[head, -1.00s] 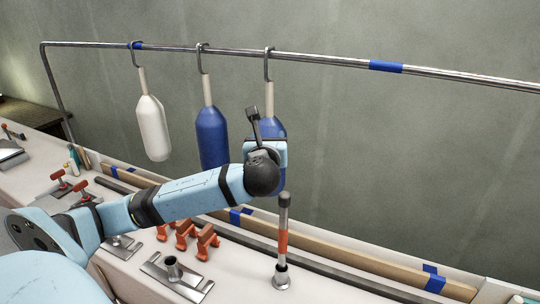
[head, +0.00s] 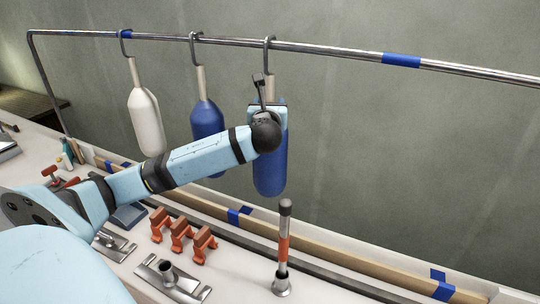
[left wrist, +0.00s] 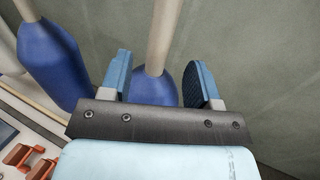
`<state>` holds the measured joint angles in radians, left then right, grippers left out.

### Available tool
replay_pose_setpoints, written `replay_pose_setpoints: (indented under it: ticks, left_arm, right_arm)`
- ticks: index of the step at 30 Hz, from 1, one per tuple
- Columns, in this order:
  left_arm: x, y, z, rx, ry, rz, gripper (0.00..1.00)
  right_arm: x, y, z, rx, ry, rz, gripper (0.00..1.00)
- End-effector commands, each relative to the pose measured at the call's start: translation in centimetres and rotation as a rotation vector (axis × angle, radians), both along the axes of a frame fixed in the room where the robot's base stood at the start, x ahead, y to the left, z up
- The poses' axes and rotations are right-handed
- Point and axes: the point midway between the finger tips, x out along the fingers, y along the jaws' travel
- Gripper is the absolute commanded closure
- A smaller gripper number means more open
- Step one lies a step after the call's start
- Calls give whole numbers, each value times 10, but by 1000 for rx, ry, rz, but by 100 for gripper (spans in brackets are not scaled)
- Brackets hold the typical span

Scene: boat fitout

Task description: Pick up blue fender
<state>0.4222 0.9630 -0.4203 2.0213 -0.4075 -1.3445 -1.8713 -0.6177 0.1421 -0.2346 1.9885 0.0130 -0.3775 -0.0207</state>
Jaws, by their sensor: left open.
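Two blue fenders hang by hooks from the metal rail. The right blue fender (head: 270,178) is partly hidden behind my left gripper (head: 268,105) in the head view. In the left wrist view this fender (left wrist: 153,88) shows between the two open fingers of my left gripper (left wrist: 160,82), its pale neck rising between them. I cannot tell if a finger touches it. The other blue fender (head: 207,118) hangs to its left and also shows at the left of the wrist view (left wrist: 52,65). My right gripper is out of view.
A white fender (head: 145,118) hangs further left on the rail (head: 330,53). Below stand orange clamps (head: 180,235), metal deck fittings (head: 172,280) and an upright orange-banded post (head: 283,250). The space right of the right fender is clear.

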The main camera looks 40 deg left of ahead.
Motion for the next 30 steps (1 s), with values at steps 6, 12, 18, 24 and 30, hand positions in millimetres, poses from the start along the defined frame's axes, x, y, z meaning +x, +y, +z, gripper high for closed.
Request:
replay_pose_setpoints:
  ticks: [6, 12, 18, 24, 30]
  left_arm:
    - [13, 12, -1, -1, 1, 1, 44]
    - [36, 31, -3, 0, 0, 1, 44]
    - [44, 38, -5, 0, 0, -2, 44]
    - [43, 38, -5, 0, 0, -1, 55]
    - [43, 38, -5, 0, 0, -1, 100]
  right_arm:
    - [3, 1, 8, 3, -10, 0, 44]
    - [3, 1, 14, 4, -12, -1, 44]
    - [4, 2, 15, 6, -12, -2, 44]
    - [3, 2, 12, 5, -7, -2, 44]
    - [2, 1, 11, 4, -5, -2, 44]
